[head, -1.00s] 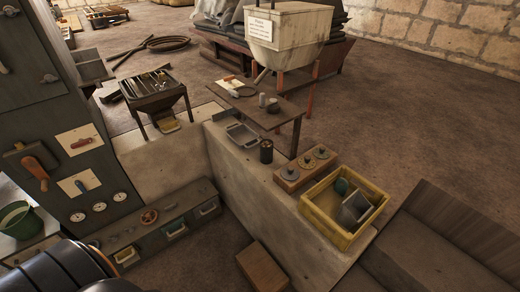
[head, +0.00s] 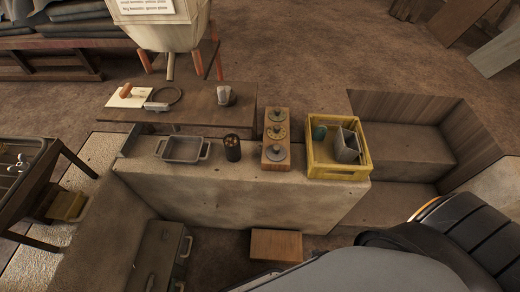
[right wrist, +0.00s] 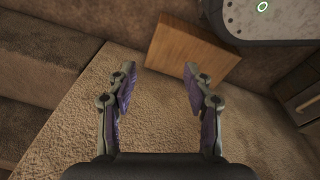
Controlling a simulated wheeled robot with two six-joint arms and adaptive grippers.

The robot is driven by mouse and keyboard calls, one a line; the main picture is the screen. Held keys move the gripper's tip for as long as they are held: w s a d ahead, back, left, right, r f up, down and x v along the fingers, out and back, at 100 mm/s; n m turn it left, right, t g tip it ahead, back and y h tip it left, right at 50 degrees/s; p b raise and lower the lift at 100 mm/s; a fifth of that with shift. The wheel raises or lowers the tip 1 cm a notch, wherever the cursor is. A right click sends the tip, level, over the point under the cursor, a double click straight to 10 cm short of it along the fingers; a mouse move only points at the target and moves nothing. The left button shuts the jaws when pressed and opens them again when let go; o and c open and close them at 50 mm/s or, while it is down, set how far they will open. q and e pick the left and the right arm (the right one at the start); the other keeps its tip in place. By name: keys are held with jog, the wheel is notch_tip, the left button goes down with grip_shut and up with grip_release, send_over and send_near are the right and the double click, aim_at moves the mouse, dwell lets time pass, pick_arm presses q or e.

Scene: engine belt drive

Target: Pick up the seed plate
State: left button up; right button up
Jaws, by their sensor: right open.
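Three round metal plates stand in a row on a wooden block (head: 265,166) on the stone ledge: a far one (head: 276,115), a middle one (head: 276,132) and a near one (head: 276,152). Each has a raised knob at its centre. I cannot tell which of them is the seed plate. My left gripper is not in view.
A yellow crate (head: 338,173) with a green item and a grey metal container stands right of the block. Left of it are a dark canister (head: 232,148) and a metal tray (head: 183,149). A wooden box (head: 276,245) sits on the floor before the ledge. Steps (head: 405,152) lie to the right.

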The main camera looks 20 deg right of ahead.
jog(key=w+r+m+t+p, duration=0.1)
jog(key=w+r+m+p, duration=0.3)
jog(key=w+r, duration=1.35)
jog(key=w+a+r+m+t+y, duration=0.1)
jog(key=w+r+m, duration=0.15)
jog(key=r, duration=0.45)
jog(key=w+a+r+m, duration=0.1)
jog(key=w+r, duration=0.2)
jog(key=r, duration=0.5)
jog(key=m+y+p, duration=0.1)
jog(key=m+y, duration=0.2)
jog(key=m, duration=1.6)
send_near(278, 148)
jog(key=x, duration=0.3)
jog(key=shift+s+a+f, duration=0.1)
jog(key=shift+s+a, duration=0.1)
jog(key=shift+a, duration=0.05)
jog(key=shift+w+x, duration=0.15)
jog(key=shift+x, duration=1.35)
jog(key=shift+w+x, duration=0.2)
jog(key=shift+x, duration=1.3)
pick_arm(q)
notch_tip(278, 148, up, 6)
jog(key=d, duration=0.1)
pick_arm(e)
jog(key=shift+d, duration=0.15)
